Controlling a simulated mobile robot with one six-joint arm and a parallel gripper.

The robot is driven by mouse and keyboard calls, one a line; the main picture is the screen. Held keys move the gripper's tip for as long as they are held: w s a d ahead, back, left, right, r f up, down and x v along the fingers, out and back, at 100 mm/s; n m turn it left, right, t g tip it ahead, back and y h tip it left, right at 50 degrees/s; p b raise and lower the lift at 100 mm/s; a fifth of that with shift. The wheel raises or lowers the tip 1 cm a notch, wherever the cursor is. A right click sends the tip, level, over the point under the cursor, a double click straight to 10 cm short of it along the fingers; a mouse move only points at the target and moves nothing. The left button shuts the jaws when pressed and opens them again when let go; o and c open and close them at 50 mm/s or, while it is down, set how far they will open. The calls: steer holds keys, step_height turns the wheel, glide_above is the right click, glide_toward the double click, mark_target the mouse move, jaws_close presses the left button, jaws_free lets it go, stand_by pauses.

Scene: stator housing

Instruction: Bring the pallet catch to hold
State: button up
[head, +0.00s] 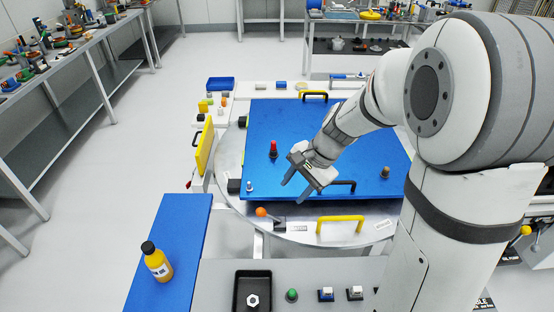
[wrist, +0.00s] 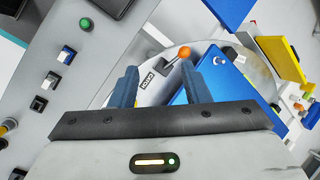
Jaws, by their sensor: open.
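The pallet catch appears to be the small lever with an orange ball knob (head: 261,212) at the near edge of the round metal table (head: 345,233). In the wrist view the orange knob (wrist: 184,52) shows just beyond the fingertips, with a small printed label (wrist: 147,80) beside the lever. The lettering is too small to read surely. The blue pallet (head: 330,125) lies on the round table behind the lever. My gripper (head: 293,192) is open and empty, above the pallet's near edge, up and right of the knob. Its fingers (wrist: 158,72) are apart from the lever.
A yellow handle (head: 340,224) stands right of the lever, and a black handle (head: 342,184) on the pallet. A red-topped post (head: 273,149) rises from the pallet. A front panel holds a green button (head: 292,295) and a black tray (head: 253,291). A bottle (head: 157,262) stands left.

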steer(key=w+a+f+m+y, duration=0.2)
steer(key=w+f+m, duration=0.3)
steer(key=w+f, duration=0.3)
steer(key=m+y, duration=0.1)
steer(key=m, duration=0.3)
glide_toward(261, 209)
steer(key=shift+b+x, duration=1.95)
steer(key=shift+x, duration=2.65)
steer(key=shift+f, duration=0.1)
steer(key=shift+f, duration=0.1)
steer(key=shift+a+f+b, duration=0.15)
steer(key=shift+a+b, duration=0.1)
steer(key=shift+b, duration=0.1)
